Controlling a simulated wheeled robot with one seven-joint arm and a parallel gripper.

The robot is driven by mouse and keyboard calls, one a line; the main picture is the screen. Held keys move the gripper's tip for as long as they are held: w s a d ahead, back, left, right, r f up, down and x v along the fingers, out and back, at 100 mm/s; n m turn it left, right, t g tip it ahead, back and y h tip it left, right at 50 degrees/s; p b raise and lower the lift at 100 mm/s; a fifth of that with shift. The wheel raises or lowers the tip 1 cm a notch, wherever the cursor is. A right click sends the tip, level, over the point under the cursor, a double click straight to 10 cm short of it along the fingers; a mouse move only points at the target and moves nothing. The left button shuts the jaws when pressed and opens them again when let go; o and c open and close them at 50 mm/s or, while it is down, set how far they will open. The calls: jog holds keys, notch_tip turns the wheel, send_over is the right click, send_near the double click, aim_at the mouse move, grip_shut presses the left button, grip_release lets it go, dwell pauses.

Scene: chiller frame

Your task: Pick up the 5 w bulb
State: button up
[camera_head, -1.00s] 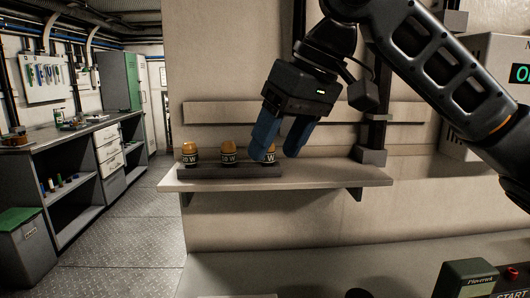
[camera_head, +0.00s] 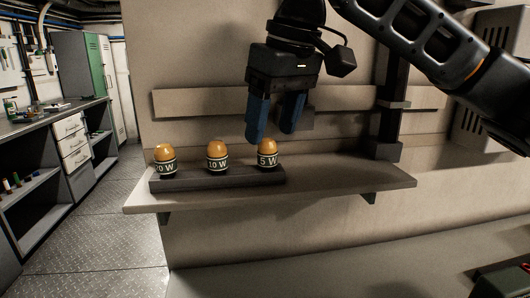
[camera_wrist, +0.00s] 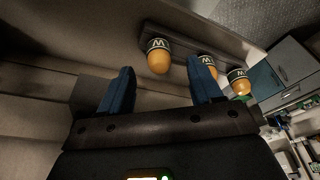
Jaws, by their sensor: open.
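The 5 W bulb (camera_head: 267,154), orange-topped with a dark labelled band, stands upright at the right end of a dark holder (camera_head: 215,179) on the shelf. My gripper (camera_head: 272,135) is open and empty, its blue fingers pointing down just above the bulb in the head view. The left fingertip overlaps the bulb's top edge in the picture; I cannot tell if they touch.
The 10 W bulb (camera_head: 217,157) stands in the middle of the holder and another bulb, apparently 20 W (camera_head: 165,160), at its left end. The shelf (camera_head: 340,188) is bare to the right. A dark upright post (camera_head: 389,100) rises at the shelf's right.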

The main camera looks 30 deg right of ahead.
aim_at(269, 138)
jog(key=x, duration=0.5)
jog(key=shift+p, duration=0.35)
jog(key=c, duration=1.1)
